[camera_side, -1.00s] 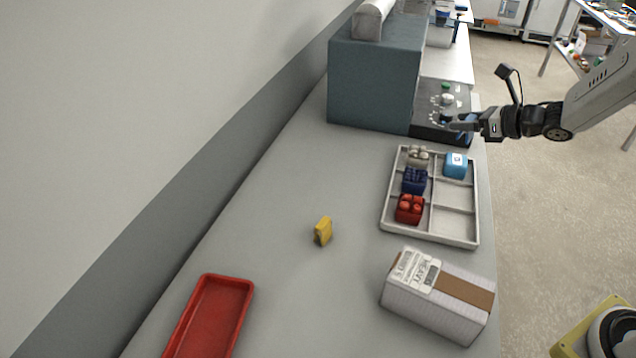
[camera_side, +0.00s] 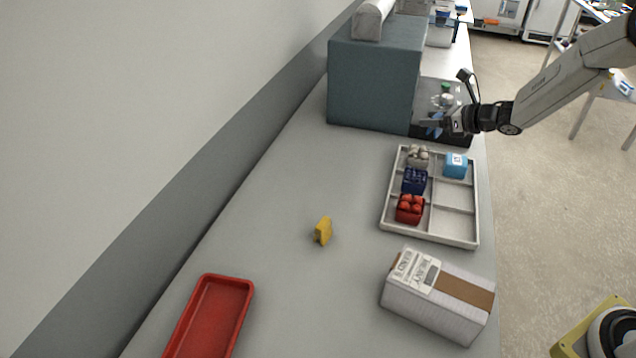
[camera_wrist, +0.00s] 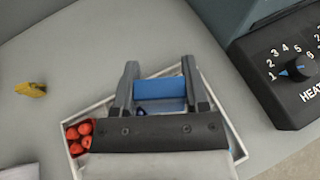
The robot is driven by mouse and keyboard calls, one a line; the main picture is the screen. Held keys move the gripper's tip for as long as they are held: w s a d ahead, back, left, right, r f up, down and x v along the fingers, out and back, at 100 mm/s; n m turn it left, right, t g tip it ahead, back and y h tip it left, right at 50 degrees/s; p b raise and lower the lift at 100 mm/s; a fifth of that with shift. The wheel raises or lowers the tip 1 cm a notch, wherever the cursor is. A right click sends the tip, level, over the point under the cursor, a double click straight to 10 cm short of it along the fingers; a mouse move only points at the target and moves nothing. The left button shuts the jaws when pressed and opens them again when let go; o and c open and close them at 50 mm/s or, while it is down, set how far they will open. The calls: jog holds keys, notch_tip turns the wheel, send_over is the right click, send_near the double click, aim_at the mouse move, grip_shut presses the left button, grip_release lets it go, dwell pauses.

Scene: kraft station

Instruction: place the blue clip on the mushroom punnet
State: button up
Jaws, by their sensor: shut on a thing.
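My gripper (camera_side: 430,126) is shut on the blue clip (camera_side: 434,131), above the far end of the tray in the side view. In the wrist view the blue clip (camera_wrist: 160,88) spans the space between my two fingers. The mushroom punnet (camera_side: 418,155), with pale mushrooms, sits in the far left compartment of the pale tray (camera_side: 436,241). My gripper is beyond it and apart from it in the side view. In the wrist view the mushroom punnet is hidden, and my gripper covers most of the tray.
The tray also holds a dark blue punnet (camera_side: 414,181), a red punnet (camera_side: 409,210) and a light blue box (camera_side: 456,165). A black dial panel (camera_wrist: 285,75) and a teal block (camera_side: 372,85) stand behind. A yellow clip (camera_side: 324,230), carton (camera_side: 437,295) and red tray (camera_side: 247,285) are nearer.

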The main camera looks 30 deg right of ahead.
send_over(416, 150)
jog(key=shift+s+f, duration=0.2)
jog(key=shift+f, duration=1.9)
jog(key=shift+w+f, duration=0.3)
jog(key=shift+f, duration=1.5)
jog(key=shift+f, duration=0.15)
jog(key=o, duration=1.2)
